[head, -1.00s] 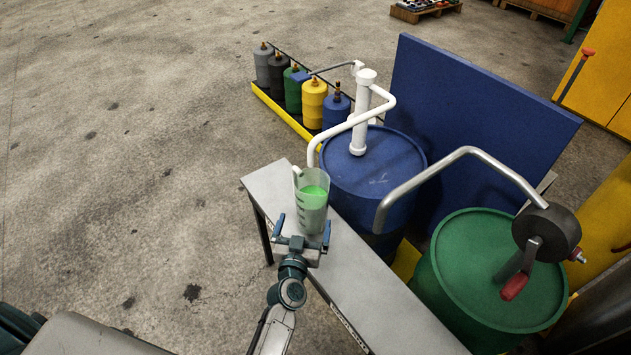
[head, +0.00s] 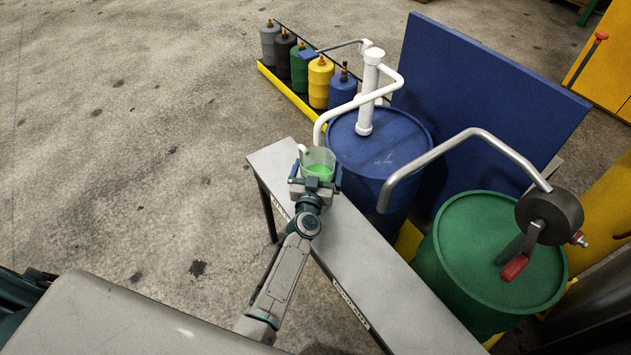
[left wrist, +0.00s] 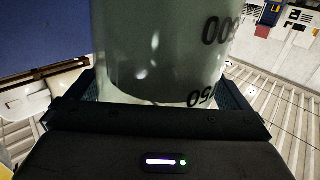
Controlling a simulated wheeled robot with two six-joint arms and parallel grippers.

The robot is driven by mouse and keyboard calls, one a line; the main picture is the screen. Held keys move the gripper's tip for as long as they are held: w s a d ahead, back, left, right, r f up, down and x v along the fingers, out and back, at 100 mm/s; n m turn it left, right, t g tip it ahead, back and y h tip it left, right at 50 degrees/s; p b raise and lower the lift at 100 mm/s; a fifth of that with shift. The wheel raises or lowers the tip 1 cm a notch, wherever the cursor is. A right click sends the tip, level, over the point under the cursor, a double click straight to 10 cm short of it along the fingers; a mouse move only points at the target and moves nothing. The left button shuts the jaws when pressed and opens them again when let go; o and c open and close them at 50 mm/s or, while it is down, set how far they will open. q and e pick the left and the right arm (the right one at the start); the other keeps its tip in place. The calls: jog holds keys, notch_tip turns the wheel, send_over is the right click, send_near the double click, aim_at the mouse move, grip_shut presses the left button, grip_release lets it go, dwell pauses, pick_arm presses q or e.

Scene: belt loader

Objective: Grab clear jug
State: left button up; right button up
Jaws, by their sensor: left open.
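The clear jug (head: 318,158), with green liquid in it, stands upright at the far left end of the grey bench (head: 350,255). My left gripper (head: 315,178) is open, with its two fingers on either side of the jug. In the left wrist view the jug (left wrist: 160,55) fills the space between the fingers, close to the palm, and its dark volume marks face the camera. The gripper hides the jug's lower part in the head view. My right gripper is not in view.
A blue drum (head: 385,150) with a white pump (head: 369,90) stands behind the bench. Its spout reaches near the jug. A green drum (head: 490,260) with a crank pump stands to the right. Several small coloured canisters (head: 320,82) stand at the back left. The floor at left is clear.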

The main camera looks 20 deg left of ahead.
pick_arm(q)
jog(key=shift+w, duration=0.2)
jog(key=shift+s+r, duration=0.1)
jog(key=c, duration=1.7)
jog(key=shift+c, duration=1.1)
jog(key=shift+r, duration=0.2)
